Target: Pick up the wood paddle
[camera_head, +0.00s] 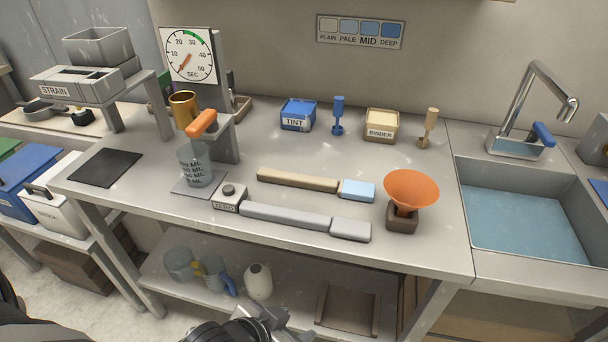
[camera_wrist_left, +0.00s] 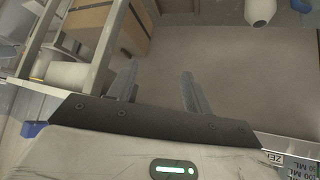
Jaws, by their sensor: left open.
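The wood paddle (camera_head: 297,181) lies flat on the grey worktop, with a tan wooden shaft and a pale blue block at its right end. A similar grey paddle (camera_head: 285,215) lies in front of it, nearer the counter edge. My left gripper (camera_head: 272,322) shows at the bottom of the head view, in front of the counter and apart from both paddles. In the left wrist view its two fingers (camera_wrist_left: 158,72) are spread with nothing between them. The wood paddle is not visible there. My right gripper is not in view.
An orange funnel (camera_head: 411,190) stands on a dark block right of the paddles. A measuring beaker (camera_head: 194,166) and ZERO button (camera_head: 229,193) are to the left. The tint box (camera_head: 298,115) and binder box (camera_head: 381,126) stand behind. The sink (camera_head: 525,220) is at right.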

